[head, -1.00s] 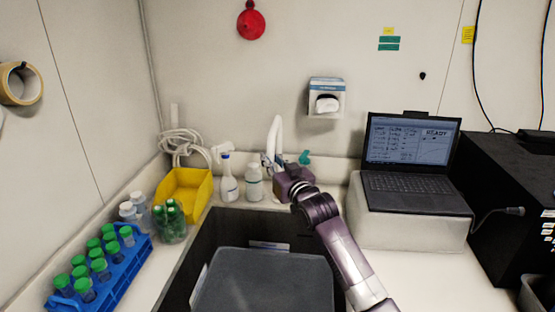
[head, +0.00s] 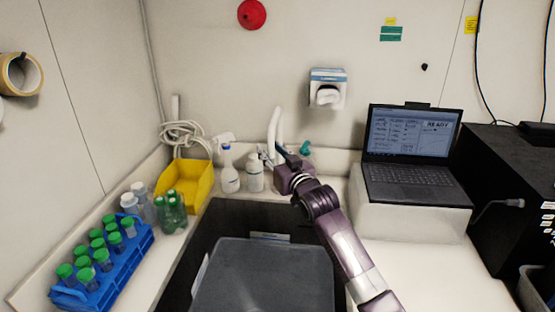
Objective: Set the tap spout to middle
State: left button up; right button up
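The white tap (head: 274,128) stands behind the sink at the back wall, its curved spout rising above my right gripper. A teal tap part (head: 305,148) shows just right of it. My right gripper (head: 279,153) is at the tap, its dark finger beside or against the lower part of the spout. The gripper body hides the tap's base, and I cannot tell whether the fingers are closed on the spout. The sink (head: 225,222) lies below, with a grey lid or tray (head: 262,280) in it. My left gripper is out of view.
A spray bottle (head: 229,175) and a white bottle (head: 254,173) stand close left of the tap. A yellow bin (head: 203,190), green-capped bottles and a blue tube rack (head: 125,268) line the left side. A laptop (head: 412,150) sits on a white block (head: 415,222) at right.

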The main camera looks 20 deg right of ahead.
jog(key=s, duration=1.1)
jog(key=shift+s+d, duration=0.3)
jog(key=shift+r, duration=0.1)
